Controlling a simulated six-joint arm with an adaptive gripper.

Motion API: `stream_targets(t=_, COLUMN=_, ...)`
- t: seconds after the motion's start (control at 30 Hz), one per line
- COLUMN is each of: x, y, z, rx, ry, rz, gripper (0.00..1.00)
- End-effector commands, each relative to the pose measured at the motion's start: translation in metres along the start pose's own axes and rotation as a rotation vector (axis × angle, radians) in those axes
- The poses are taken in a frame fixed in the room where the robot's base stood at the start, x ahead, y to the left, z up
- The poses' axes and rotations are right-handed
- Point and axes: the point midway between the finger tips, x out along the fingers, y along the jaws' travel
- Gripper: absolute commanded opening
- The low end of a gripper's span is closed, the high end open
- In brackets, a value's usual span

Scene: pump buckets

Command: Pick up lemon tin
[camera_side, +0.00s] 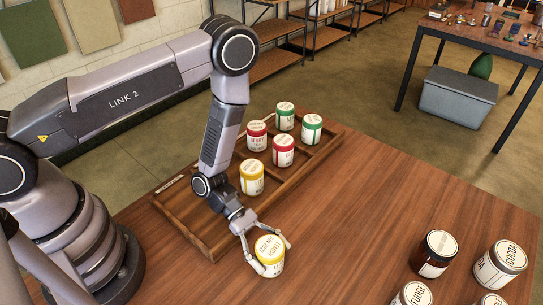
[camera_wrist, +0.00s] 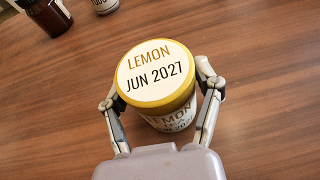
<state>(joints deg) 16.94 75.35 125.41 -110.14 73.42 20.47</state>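The lemon tin (camera_side: 271,250) has a yellow-rimmed lid and a pale label. Its lid in the wrist view (camera_wrist: 155,75) reads LEMON, JUN 2027. My gripper (camera_side: 272,259) reaches down to the tin, with one finger on each side of it. In the wrist view the fingertips of my gripper (camera_wrist: 160,88) lie against the tin's left and right sides, closed around it. The tin is upright or slightly tilted, at the wooden table, just outside the tray. Whether its base touches the table is not clear.
A wooden divided tray (camera_side: 215,235) stands behind, holding several red-, green- and yellow-lidded tins, one yellow tin (camera_side: 252,177) near my arm. Front right are a dark jar (camera_side: 433,260), a COCOA tin (camera_side: 500,266) and a FUDGE tin (camera_side: 413,294). The table's middle is clear.

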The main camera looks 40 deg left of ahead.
Motion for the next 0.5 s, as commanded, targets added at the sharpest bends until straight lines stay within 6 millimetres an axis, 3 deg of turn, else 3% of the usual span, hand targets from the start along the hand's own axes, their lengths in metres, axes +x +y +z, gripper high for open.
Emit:
stream_targets(t=0.03, x=-0.0001, y=0.0001, z=0.0001, rx=0.0, ry=0.0, rz=0.0, gripper=0.54)
stream_targets(t=0.3, x=-0.0002, y=0.0001, z=0.0002, rx=0.0, ry=-0.001, rz=0.0, gripper=0.2)
stream_targets(t=0.5, x=-0.0003, y=0.0001, z=0.0005, rx=0.0, ry=0.0, rz=0.0, gripper=0.2)
